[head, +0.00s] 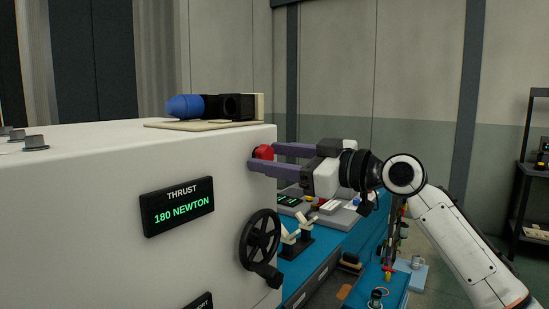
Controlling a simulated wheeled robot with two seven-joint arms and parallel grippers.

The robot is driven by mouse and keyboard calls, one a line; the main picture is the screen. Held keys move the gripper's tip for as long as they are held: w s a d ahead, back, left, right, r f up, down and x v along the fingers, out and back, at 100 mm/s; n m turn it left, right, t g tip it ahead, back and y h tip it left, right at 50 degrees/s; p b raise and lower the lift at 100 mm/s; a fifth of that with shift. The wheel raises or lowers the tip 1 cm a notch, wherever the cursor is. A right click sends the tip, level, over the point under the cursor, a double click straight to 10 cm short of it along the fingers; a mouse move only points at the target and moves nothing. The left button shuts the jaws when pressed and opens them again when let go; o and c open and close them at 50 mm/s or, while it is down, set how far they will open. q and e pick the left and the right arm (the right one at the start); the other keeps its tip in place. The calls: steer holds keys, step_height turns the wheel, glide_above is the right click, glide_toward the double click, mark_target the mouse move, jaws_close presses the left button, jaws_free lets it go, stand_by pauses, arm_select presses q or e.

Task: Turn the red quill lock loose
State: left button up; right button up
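The red quill lock (264,152) is a small red knob at the right edge of the white machine housing (90,190), just below its top. My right gripper (262,158) comes in from the right with its two purple fingers pointing left, one above the other. The fingertips are at the red knob, which shows between them. The fingers are apart; whether they press on the knob cannot be told. Part of the knob is hidden by the fingers. My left gripper is not in view.
A black handwheel (260,241) sticks out below the knob. A display (177,206) reads THRUST 180 NEWTON. A blue-nosed black device (210,107) lies on a plate on top of the housing. The blue bench (318,252) holds fittings below my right arm. A dark shelf (527,190) stands far right.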

steer(key=b+v, duration=0.2)
steer(key=v, duration=0.8)
steer(key=shift+d, duration=0.1)
stand_by(0.6)
